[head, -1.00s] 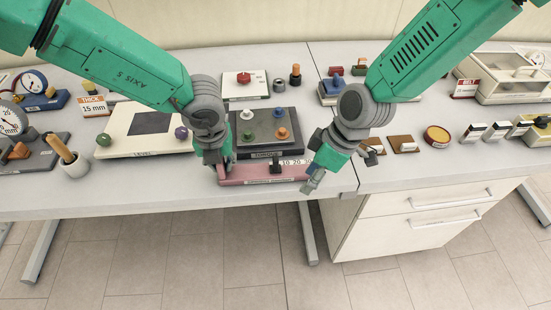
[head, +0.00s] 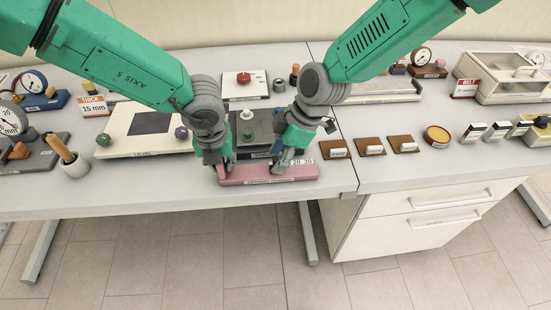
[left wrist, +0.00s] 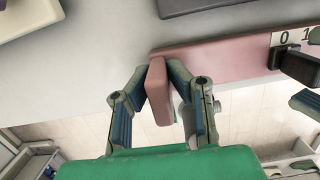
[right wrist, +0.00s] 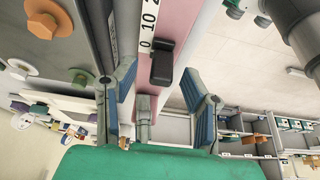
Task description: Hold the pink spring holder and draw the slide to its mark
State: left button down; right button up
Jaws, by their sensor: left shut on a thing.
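The pink spring holder (head: 300,175) lies along the front edge of the table, with a white number scale on top. My left gripper (left wrist: 155,92) is shut on the pink upright plate at the holder's left end. The black slide (right wrist: 162,62) sits by the 0 end of the scale; it also shows in the left wrist view (left wrist: 298,66). In the head view my right gripper (head: 280,165) is over the holder and hides the slide. In the right wrist view the right gripper (right wrist: 158,105) is open, its fingers apart, with the slide ahead between them.
A dark plate with coloured knobs (head: 262,125) stands right behind the holder. A white level board (head: 125,135) is on the left. Brown pads with white blocks (head: 371,146) lie to the right. The table's front edge (head: 120,212) runs close to the holder.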

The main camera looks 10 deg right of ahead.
aim_at(306, 168)
jog(key=shift+a+f, duration=0.25)
jog(key=shift+f, duration=0.45)
grip_shut()
jog(key=d, duration=0.9)
jog(key=shift+d, duration=0.1)
pick_arm(q)
jog(key=shift+a+f, duration=0.1)
jog(key=shift+a, duration=0.1)
pick_arm(e)
jog(key=shift+c, duration=1.6)
grip_release()
jog(key=o, duration=0.3)
jog(key=shift+a, duration=0.35)
